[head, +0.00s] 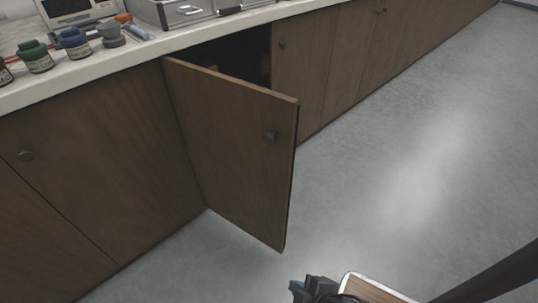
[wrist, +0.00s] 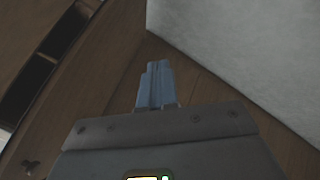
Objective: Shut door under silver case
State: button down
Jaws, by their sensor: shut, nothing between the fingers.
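The brown wooden door (head: 235,150) stands open, swung out from the cabinet front over the floor. Its hinged edge is on the left, and a dark round knob (head: 270,136) sits near its free edge. The silver case (head: 185,10) rests on the counter above the dark opening, its top cut off by the frame. My gripper (head: 297,288) is at the bottom of the head view, below and apart from the door in the picture. In the wrist view its blue fingers (wrist: 155,85) are together with nothing between them. Wooden surfaces and a dark gap show around them.
The white counter (head: 140,50) carries several small jars, including a green one (head: 36,57) and a blue one (head: 75,43), and a device with a screen (head: 75,10). Other cabinet doors (head: 345,50) are closed. The grey floor (head: 400,160) to the right is clear.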

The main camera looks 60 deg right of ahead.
jog(key=w+d+r+g+h+p, duration=0.1)
jog(key=w+d+g+h+p, duration=0.15)
jog(key=w+d+h, duration=0.35)
jog(key=m+g+h+p, duration=0.5)
jog(key=g+h, duration=0.1)
jog(key=h, duration=0.3)
send_near(278, 146)
jog(key=d, duration=0.6)
jog(key=shift+s+d+r+p, duration=0.15)
jog(key=shift+d+r+p, duration=0.05)
jog(key=shift+d+p, duration=0.2)
jog(key=shift+d+t, duration=0.15)
jog(key=shift+t, duration=0.1)
